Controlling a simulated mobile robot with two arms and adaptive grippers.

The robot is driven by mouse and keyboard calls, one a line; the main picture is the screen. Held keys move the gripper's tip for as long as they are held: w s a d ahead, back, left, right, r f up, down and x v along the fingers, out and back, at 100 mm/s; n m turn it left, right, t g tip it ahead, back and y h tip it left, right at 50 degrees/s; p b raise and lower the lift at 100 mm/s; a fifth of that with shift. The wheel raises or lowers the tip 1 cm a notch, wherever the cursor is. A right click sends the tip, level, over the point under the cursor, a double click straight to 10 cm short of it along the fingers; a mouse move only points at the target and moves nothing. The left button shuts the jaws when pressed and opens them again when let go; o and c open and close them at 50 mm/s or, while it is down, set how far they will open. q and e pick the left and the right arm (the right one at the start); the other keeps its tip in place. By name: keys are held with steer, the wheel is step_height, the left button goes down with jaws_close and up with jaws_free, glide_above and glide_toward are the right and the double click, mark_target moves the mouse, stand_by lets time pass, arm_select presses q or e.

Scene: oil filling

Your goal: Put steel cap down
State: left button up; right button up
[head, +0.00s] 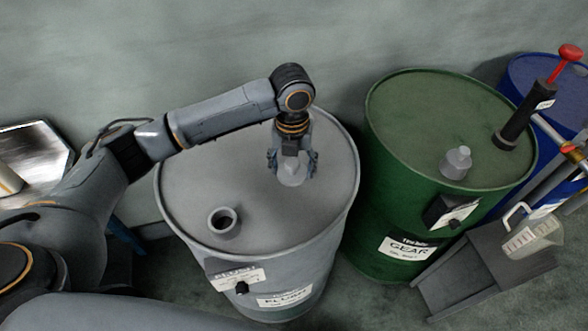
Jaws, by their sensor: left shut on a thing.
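The steel cap (290,175) is a small grey piece over the top of the grey drum (190,175). My left gripper (291,165) points down and is shut on the cap. The cap is at or just above the drum lid; I cannot tell if it touches. The round opening (223,221) in the drum's lid, with a raised rim, is uncovered, to the left of and nearer than the cap. The fingers hide part of the cap. My right gripper is not in view.
A green drum (400,110) stands to the right with a grey cap (456,162) and a black pump with a red knob (569,52) on top. A blue drum (535,75) is behind. A dark stand (480,265) and a clear jug (533,235) are at the lower right.

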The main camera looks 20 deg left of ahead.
mark_target(293, 174)
arm_select(q)
steer(key=w+f, duration=0.2)
steer(key=f, duration=0.1)
steer(key=shift+w+a+f, duration=0.25)
steer(key=shift+w+a, duration=0.15)
step_height(293, 174, down, 3)
steer(key=shift+w+f+p, duration=0.15)
steer(key=shift+f+p, duration=0.05)
steer(key=shift+p, duration=0.8)
steer(key=o, duration=1.2)
steer(key=shift+f, duration=0.15)
steer(key=shift+o, duration=0.2)
